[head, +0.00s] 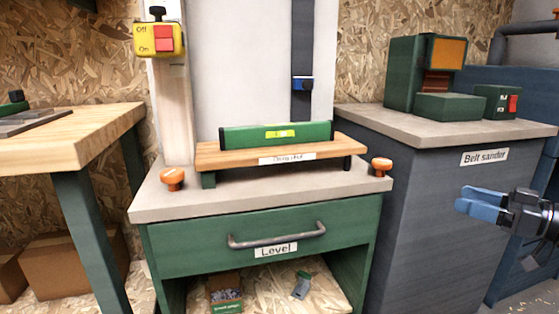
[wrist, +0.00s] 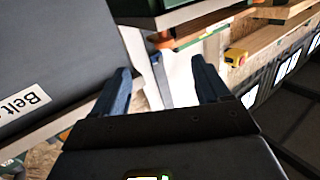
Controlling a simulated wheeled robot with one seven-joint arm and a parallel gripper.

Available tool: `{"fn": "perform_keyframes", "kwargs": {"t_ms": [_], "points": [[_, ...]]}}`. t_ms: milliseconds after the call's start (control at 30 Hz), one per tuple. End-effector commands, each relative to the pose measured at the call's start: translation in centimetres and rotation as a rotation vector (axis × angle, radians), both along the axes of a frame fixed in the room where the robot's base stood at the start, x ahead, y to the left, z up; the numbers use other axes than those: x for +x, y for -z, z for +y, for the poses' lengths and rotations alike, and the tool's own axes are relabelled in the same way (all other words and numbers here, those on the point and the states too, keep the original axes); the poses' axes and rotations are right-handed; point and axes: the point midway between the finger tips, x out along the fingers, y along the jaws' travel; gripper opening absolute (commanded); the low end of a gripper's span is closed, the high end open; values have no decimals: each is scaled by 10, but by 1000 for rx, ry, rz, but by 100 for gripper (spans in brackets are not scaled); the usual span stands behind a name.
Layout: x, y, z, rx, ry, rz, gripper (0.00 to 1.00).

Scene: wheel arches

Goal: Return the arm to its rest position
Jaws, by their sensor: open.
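My gripper (head: 484,206) is at the right of the head view, in front of the grey belt sander cabinet (head: 430,200) and clear of it. Its blue fingers point left. In the wrist view my gripper (wrist: 160,88) shows two blue fingers spread apart with nothing between them. The arm behind the gripper runs out of the head view at the right edge.
A green level (head: 275,135) lies on a wooden shelf (head: 215,155) on the workbench (head: 160,205), above a closed drawer (head: 200,250) labelled Level. A belt sander (head: 410,75) stands on the grey cabinet. A wooden table (head: 80,140) is at left.

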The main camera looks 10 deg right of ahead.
Motion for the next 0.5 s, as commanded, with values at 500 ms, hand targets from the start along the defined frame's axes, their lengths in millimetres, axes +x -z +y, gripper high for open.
{"fn": "perform_keyframes", "kwargs": {"t_ms": [500], "points": [[-14, 121, 54, 79, 191, 233, 75]]}}
